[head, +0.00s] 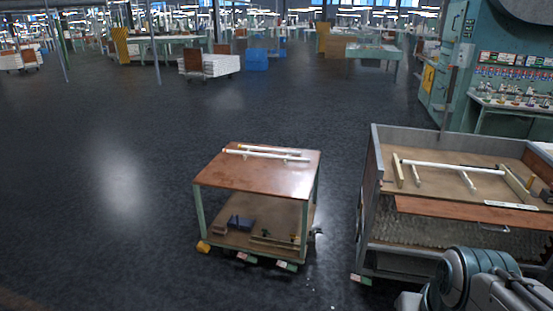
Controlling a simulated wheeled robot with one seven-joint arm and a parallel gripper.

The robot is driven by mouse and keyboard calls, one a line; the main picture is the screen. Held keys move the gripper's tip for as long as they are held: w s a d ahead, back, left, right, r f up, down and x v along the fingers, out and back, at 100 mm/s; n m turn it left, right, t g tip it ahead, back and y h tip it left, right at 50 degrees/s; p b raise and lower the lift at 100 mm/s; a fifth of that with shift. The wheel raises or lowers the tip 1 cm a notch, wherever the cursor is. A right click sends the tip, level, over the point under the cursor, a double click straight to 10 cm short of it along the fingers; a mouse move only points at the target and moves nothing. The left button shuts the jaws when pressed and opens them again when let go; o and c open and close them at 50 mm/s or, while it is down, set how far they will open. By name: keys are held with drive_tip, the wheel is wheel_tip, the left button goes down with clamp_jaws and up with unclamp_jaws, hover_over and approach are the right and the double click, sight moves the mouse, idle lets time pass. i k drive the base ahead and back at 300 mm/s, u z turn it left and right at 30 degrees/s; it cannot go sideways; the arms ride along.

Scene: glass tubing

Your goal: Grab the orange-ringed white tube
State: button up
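Two white tubes lie side by side near the back edge of the brown top of a small wheeled cart (262,177). The nearer tube (265,155) and the farther tube (270,149) run left to right, close together. A third white tube (452,168) lies across wooden supports in a larger grey-walled cart (408,136) at the right. Rings are too small to make out clearly, so I cannot tell which tube has the orange one. Part of my arm shows at the bottom right. My gripper is not visible.
The small cart's lower shelf (226,239) holds a dark blue box (240,223) and small items. A green machine and workbench (514,104) stand behind the large cart. Dark floor (100,190) is open left of the small cart, with a narrow gap between the carts.

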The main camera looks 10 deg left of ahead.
sight(225, 150)
drive_tip(key=u, duration=0.6)
drive_tip(key=i, duration=0.65)
drive_tip(key=u, duration=0.85)
drive_tip(key=i, duration=0.8)
drive_tip(key=z, duration=0.35)
drive_tip(key=i, duration=0.9)
drive_tip(key=u, duration=1.4)
drive_tip(key=i, duration=2.1)
drive_tip(key=z, duration=0.3)
